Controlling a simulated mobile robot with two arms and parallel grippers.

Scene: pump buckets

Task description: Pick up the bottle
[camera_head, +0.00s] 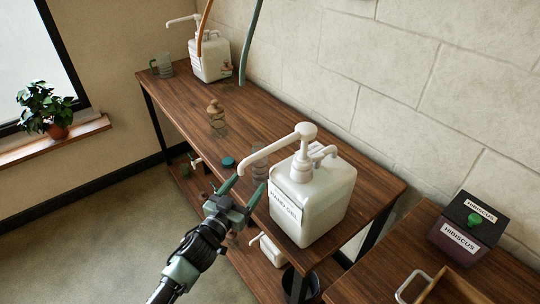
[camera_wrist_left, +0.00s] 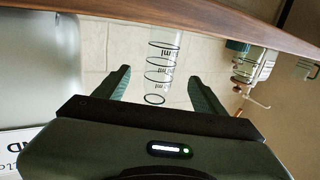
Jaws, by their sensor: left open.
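A clear bottle with ring-like markings (camera_head: 259,166) stands on the wooden table just left of the large white pump container. In the left wrist view the clear bottle (camera_wrist_left: 163,60) lies ahead, between the lines of the two fingers. My left gripper (camera_head: 243,190) is open and empty at the table's front edge, short of the bottle and apart from it. Its fingers also show in the left wrist view (camera_wrist_left: 159,88). A second clear bottle with a brown top (camera_head: 217,120) stands farther back on the table. My right gripper is not in view.
The white pump container labelled HAND GEL (camera_head: 318,203) stands close right of my gripper, its spout reaching over the bottle. A teal lid (camera_head: 228,162) lies left of the bottle. Another pump container (camera_head: 210,58) and a jug (camera_head: 162,66) stand at the far end. A lower shelf holds items.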

